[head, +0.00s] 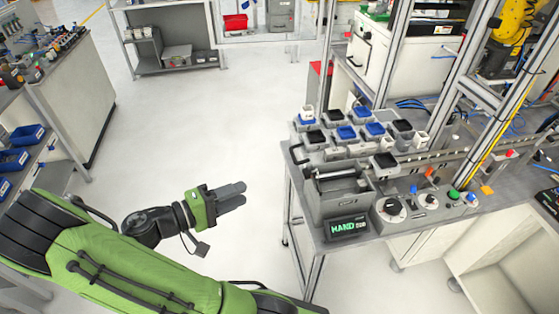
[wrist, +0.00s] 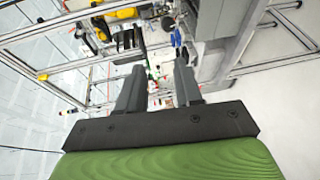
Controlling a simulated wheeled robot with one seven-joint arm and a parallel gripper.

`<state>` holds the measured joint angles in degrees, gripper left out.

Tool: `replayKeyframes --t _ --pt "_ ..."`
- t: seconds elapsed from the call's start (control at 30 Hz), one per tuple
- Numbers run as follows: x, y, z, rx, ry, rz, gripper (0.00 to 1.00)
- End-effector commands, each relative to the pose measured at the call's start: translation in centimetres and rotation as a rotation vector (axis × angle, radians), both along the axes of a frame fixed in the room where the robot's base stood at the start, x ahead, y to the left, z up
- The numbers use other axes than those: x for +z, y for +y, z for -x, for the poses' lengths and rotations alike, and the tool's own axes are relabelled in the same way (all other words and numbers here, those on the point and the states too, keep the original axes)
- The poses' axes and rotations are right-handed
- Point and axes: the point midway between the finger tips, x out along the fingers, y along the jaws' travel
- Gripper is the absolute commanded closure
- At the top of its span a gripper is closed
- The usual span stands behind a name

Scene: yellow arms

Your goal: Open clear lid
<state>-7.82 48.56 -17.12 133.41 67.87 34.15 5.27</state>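My gripper (head: 240,195) is out over the floor, left of the workbench, with its fingers pointing right towards it. In the wrist view my gripper (wrist: 160,68) has its two grey fingers apart with nothing between them. A grey box (head: 338,198) stands at the workbench's front left corner, with a dark opening or cover on top. I cannot clearly make out a clear lid in either view. The gripper is apart from the box and touches nothing.
The workbench (head: 372,247) carries several small black, blue and white containers (head: 346,132), a small display (head: 347,227) and knobs (head: 391,207). Metal frame posts (head: 396,50) rise behind. Open floor (head: 190,120) lies around my gripper. A cabinet (head: 75,105) stands at left.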

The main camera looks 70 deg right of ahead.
Motion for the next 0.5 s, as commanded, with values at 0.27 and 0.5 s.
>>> replayKeyframes --t 0.27,0.5 --pt "1.2 -1.7 0.3 0.026 0.114 0.141 0.65" --pt "1.5 -6.1 3.8 0.021 0.114 0.136 0.65"
